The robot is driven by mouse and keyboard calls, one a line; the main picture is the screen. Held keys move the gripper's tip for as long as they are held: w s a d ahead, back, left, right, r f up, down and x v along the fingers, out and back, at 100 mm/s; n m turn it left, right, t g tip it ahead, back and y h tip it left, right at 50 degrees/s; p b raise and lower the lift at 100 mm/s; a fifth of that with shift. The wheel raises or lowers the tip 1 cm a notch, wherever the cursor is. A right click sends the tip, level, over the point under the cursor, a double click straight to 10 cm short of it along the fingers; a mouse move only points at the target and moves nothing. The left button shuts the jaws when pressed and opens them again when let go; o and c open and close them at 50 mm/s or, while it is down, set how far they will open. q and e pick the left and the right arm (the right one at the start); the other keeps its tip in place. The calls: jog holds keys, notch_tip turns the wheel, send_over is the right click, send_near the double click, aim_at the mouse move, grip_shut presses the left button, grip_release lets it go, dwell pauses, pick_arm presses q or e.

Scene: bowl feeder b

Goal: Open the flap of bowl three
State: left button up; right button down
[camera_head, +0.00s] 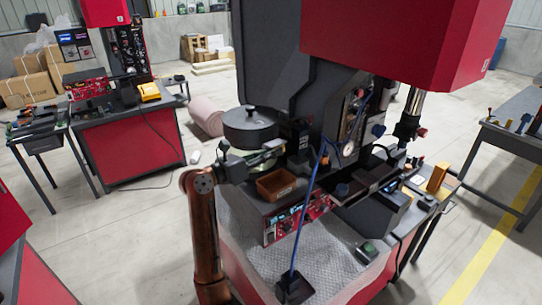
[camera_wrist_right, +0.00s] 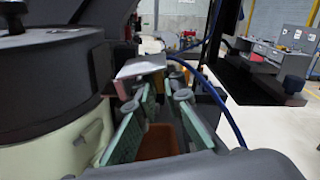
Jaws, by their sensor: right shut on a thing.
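The bowl feeder has a round bowl with a dark lid and a knob (camera_head: 250,127), which is closed on top. In the right wrist view the dark lid (camera_wrist_right: 45,70) and pale bowl wall (camera_wrist_right: 70,135) fill the left side. My right gripper (camera_head: 262,155) is beside the bowl's front, at its lower edge. In the right wrist view its green-padded fingers (camera_wrist_right: 155,100) point away from the camera, around the small pale flap (camera_wrist_right: 140,66) at their tips. The flap's exact contact with the pads is partly hidden. My left gripper is not in view.
A brown tray (camera_head: 276,185) sits just below the gripper, on the machine above a red control panel (camera_head: 298,220). A blue cable (camera_head: 308,215) hangs in front of the machine. A dark machine column (camera_head: 325,110) stands close on the right. Floor is open at left.

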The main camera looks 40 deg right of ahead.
jog(key=shift+f, duration=0.25)
dwell(0.3)
jog(key=c, duration=2.3)
grip_release()
jog(key=shift+r, duration=0.1)
jog(key=a, duration=0.4)
jog(key=w+a, duration=0.1)
jog(key=a, duration=0.7)
jog(key=shift+w, duration=0.15)
